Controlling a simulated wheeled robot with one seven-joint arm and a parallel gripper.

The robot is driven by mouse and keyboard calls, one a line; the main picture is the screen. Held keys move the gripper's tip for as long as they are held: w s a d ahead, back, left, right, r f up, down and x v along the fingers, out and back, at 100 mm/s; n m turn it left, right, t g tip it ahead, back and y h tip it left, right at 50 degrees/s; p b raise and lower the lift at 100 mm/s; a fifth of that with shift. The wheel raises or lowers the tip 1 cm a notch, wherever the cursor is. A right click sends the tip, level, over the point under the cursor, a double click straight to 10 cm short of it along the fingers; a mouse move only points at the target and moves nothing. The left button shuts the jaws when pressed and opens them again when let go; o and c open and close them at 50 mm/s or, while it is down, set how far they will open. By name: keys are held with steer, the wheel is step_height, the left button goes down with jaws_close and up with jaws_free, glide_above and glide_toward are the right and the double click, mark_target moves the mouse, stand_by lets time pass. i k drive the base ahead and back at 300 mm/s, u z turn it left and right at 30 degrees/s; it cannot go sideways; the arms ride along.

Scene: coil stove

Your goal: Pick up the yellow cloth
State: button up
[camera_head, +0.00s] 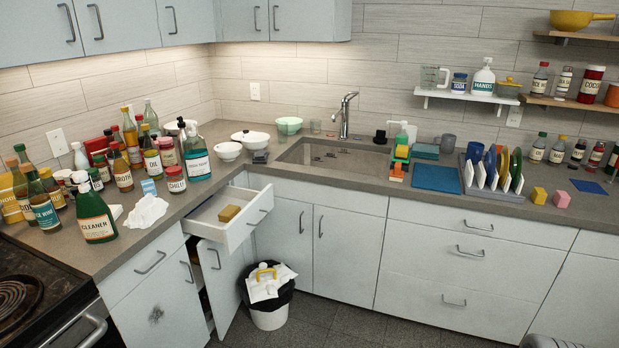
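No item is plainly a yellow cloth at this size. A curved yellow item (266,272) lies on crumpled white paper (270,288) on top of the bin; I cannot tell whether it is cloth. A tan-yellow block, like a sponge (229,213), lies in the open drawer (232,235). My gripper is not in view.
The corner drawer and a cabinet door (230,285) below it stand open, close to the bin (269,318). Many bottles crowd the left counter. A dish rack (492,188) stands right of the sink (333,158). The floor (370,330) right of the bin is clear.

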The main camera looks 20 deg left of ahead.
mark_target(230, 211)
steer(key=u, duration=0.35)
steer(key=i, duration=1.65)
steer(key=u, duration=1.3)
steer(key=i, duration=0.9)
steer(key=u, duration=1.9)
steer(key=i, duration=1.25)
steer(key=u, duration=0.3)
